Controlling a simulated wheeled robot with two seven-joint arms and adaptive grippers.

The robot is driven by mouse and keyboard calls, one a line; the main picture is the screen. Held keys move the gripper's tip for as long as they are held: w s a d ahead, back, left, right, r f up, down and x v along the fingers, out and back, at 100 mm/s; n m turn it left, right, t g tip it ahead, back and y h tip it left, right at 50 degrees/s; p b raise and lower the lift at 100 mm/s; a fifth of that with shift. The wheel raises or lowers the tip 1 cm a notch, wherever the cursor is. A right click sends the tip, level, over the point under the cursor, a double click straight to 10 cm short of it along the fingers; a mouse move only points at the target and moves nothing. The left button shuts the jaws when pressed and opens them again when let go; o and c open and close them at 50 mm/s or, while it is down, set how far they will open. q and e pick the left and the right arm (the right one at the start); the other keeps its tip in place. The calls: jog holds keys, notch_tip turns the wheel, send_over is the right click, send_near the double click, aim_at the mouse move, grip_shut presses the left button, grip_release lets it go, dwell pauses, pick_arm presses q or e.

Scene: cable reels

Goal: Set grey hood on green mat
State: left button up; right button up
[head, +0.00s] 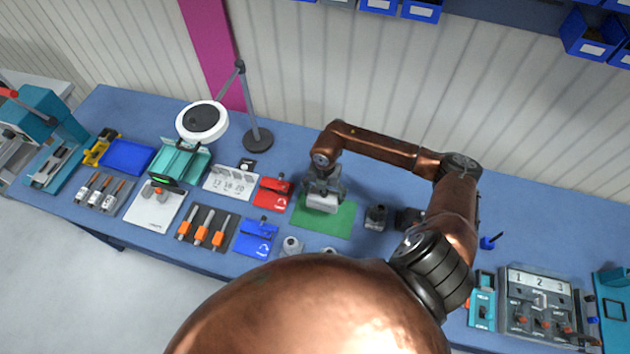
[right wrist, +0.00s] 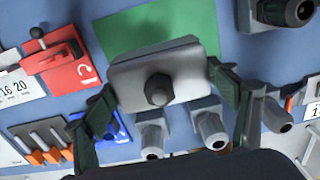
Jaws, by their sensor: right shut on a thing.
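The grey hood (head: 322,202) is a pale, rounded block. In the right wrist view the hood (right wrist: 190,72) shows a dark hexagonal knob on its face. My right gripper (head: 322,186) is shut on it, with one finger on each side. The green mat (head: 335,221) lies flat on the blue bench, under and around the hood in the head view. In the right wrist view the mat (right wrist: 160,25) shows beyond the hood's far edge. I cannot tell whether the hood touches the mat. My left gripper is not in view.
Dark grey fittings (head: 375,217) stand right of the mat, and smaller grey ones (head: 291,245) in front. A lamp (head: 258,138) stands behind. My arm hides part of the bench.

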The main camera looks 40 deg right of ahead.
aim_at(325, 201)
jog(key=shift+w+f, duration=0.1)
jog(key=shift+w, duration=0.05)
jog(key=shift+a+f, duration=0.1)
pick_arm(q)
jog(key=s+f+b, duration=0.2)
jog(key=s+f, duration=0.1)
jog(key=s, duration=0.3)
pick_arm(e)
jog(key=f, duration=0.1)
jog(key=s+f, duration=0.1)
jog(key=shift+s+f, duration=0.1)
jog(key=shift+f, duration=0.25)
jog(key=shift+w+f+b, duration=0.2)
jog(key=shift+f+b, duration=1.25)
jog(key=shift+f, duration=0.4)
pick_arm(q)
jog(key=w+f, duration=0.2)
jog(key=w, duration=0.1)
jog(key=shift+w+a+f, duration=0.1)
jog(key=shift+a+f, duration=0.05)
pick_arm(e)
jog(key=shift+f, duration=0.1)
